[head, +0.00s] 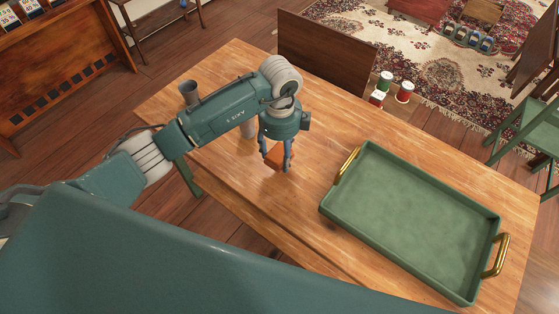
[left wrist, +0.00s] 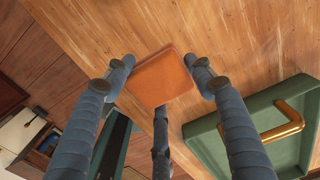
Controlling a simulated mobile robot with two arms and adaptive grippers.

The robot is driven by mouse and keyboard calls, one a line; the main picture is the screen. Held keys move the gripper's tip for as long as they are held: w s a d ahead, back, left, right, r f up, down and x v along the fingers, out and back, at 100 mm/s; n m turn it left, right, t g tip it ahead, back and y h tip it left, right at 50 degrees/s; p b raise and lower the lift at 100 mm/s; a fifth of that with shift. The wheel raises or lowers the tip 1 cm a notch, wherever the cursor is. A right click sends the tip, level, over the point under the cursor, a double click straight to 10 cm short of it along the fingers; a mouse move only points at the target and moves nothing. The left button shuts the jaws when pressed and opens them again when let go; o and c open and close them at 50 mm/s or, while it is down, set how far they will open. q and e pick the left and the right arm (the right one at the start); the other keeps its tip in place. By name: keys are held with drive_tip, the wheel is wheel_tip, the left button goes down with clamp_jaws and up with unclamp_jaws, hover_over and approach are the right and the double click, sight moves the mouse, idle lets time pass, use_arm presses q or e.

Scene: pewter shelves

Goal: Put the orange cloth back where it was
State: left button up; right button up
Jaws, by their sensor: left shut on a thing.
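The orange cloth (head: 276,158) is a small folded square held at the fingertips of my left gripper (head: 278,163). In the left wrist view the cloth (left wrist: 160,78) sits between the dark blue fingers of the left gripper (left wrist: 163,80). The gripper is shut on it over the wooden table (head: 232,75); I cannot tell whether the cloth touches the tabletop. A green tray (head: 415,218) with brass handles stands on the table to the right of the gripper, empty. My right gripper is not in view.
A grey metal cup (head: 189,92) stands near the table's left end, behind my left arm. A dark wooden panel (head: 325,55) stands at the table's far edge. The table between gripper and tray is clear.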

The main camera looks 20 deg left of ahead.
sight(280, 164)
use_arm(q)
wheel_tip(280, 164, down, 5)
drive_tip(key=shift+r, duration=0.1)
drive_tip(key=shift+f, duration=0.2)
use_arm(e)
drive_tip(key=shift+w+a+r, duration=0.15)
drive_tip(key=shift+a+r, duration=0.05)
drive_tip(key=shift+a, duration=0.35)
use_arm(q)
drive_tip(key=shift+f, duration=0.2)
drive_tip(key=o, duration=1.1)
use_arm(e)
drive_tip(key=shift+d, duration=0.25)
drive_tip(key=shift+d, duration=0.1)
use_arm(q)
drive_tip(key=shift+r, duration=0.15)
